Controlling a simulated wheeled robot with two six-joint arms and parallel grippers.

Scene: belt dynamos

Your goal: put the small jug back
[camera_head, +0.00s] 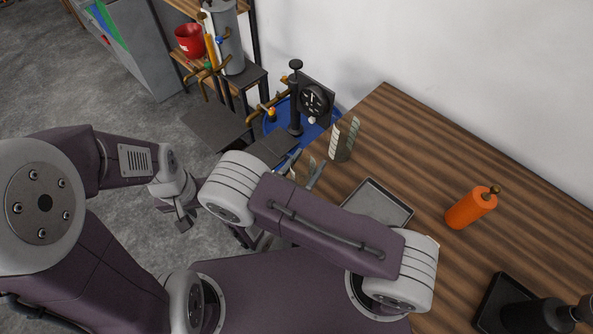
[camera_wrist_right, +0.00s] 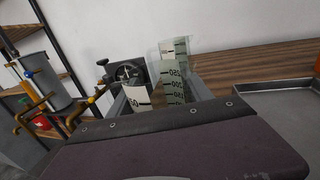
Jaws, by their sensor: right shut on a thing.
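The small jug (camera_wrist_right: 174,84) is clear, with dark graduation numbers on a pale scale. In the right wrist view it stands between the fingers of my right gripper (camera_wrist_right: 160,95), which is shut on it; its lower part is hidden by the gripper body. In the head view my right gripper (camera_head: 303,171) is near the left edge of the table, and my arm hides most of the jug. A second clear jug (camera_head: 343,139) with a pale scale stands at the table's far left end. My left gripper (camera_head: 184,219) hangs over the floor, apart from both jugs; its jaws are unclear.
The wooden table (camera_head: 440,150) holds a grey metal tray (camera_head: 378,204), an orange bottle (camera_head: 470,208) and a black item (camera_head: 535,314). Beyond its left end stand a dial gauge (camera_head: 315,100) and a shelf with a red pot (camera_head: 189,40). Bare wood lies between second jug and bottle.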

